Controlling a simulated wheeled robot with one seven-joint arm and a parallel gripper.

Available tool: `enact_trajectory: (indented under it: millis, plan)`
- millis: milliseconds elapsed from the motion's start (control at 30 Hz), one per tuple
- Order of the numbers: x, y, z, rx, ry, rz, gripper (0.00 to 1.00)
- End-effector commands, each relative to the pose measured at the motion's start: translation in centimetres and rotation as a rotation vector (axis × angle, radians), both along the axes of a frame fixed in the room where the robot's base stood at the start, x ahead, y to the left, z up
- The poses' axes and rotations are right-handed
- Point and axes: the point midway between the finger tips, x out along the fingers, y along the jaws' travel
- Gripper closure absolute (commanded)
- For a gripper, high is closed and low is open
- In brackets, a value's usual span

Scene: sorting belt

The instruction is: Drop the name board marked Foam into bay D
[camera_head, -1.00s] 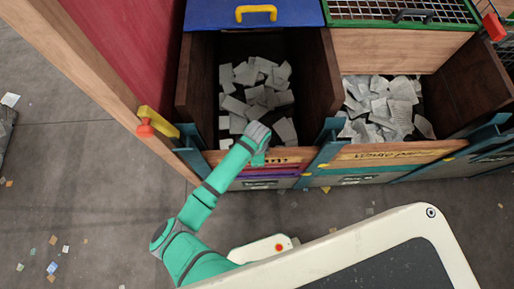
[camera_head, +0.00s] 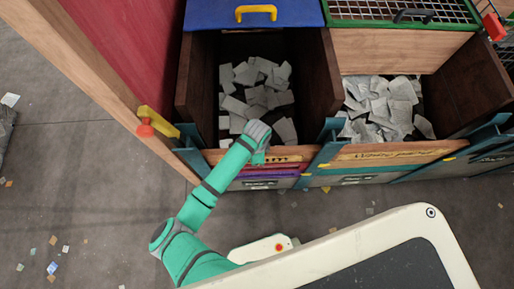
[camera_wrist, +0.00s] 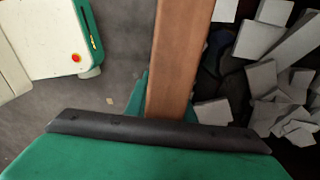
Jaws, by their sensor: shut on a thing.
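The board (camera_head: 290,156) is a wooden strip across the front of the left bay; "am" shows at its right end, and my arm hides the rest of the word. Its wood also shows in the wrist view (camera_wrist: 180,55), running away from me. My gripper (camera_head: 263,156) is shut on this board at its top edge. The board lies between two teal posts (camera_head: 190,155). I cannot tell whether it is fully seated. The label below the bay (camera_head: 261,184) is too small to read.
White-grey pieces (camera_head: 258,95) lie in the bay behind the board. The neighbouring bay has a board (camera_head: 400,152) apparently reading "Waste paper". A wooden post with a yellow and red fitting (camera_head: 150,124) stands left. The floor in front has scattered scraps.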

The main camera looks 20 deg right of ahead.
Motion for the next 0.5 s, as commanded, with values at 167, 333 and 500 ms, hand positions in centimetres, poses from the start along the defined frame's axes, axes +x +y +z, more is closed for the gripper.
enact_trajectory:
  millis: [167,333,500]
  plan:
    - [0.1,-0.1,3.1,-0.003,-0.003,-0.001,1.0]
    - [0.1,-0.1,6.0,-0.003,-0.003,-0.003,1.0]
    - [0.1,-0.1,8.8,-0.003,-0.003,-0.001,1.0]
